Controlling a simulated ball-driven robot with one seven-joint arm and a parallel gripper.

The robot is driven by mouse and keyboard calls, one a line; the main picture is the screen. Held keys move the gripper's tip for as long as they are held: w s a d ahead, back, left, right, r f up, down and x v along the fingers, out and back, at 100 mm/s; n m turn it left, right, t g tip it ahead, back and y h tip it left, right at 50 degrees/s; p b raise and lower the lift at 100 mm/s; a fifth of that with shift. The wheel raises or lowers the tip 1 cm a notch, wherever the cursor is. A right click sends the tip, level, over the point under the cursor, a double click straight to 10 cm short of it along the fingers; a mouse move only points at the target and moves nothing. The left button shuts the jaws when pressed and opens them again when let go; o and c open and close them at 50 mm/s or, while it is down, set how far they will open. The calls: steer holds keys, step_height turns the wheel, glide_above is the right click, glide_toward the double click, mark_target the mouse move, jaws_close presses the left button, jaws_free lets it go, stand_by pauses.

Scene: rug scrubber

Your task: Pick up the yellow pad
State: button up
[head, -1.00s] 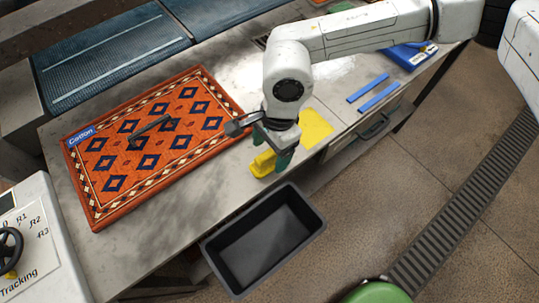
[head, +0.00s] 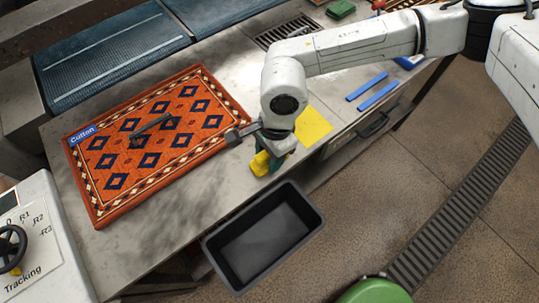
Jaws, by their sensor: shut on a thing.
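The yellow pad (head: 261,162) is a small yellow block at the table's front edge, right of the orange rug. My gripper (head: 268,160) points down over it, its green fingertips shut on the pad. The gripper and fingertips hide part of the pad. It looks tilted; I cannot tell whether it still touches the table.
A flat yellow square (head: 313,126) lies on the table behind my gripper. The patterned rug (head: 180,130) with a brush-like tool (head: 150,126) is at left. A black bin (head: 212,243) stands below the front edge. Two blue strips (head: 372,91) lie at right.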

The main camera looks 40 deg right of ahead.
steer(key=shift+c, duration=1.4)
steer(key=shift+r, duration=0.1)
steer(key=shift+r, duration=0.4)
step_height(320, 180, up, 2)
steer(key=shift+r+b, duration=0.15)
steer(key=shift+b, duration=0.15)
steer(key=s+d+r+b, duration=0.3)
steer(key=s+r, duration=0.6)
steer(key=s, duration=0.4)
steer(key=shift+s+r+b, duration=0.3)
steer(key=shift+s+r, duration=0.05)
steer(key=shift+r, duration=0.05)
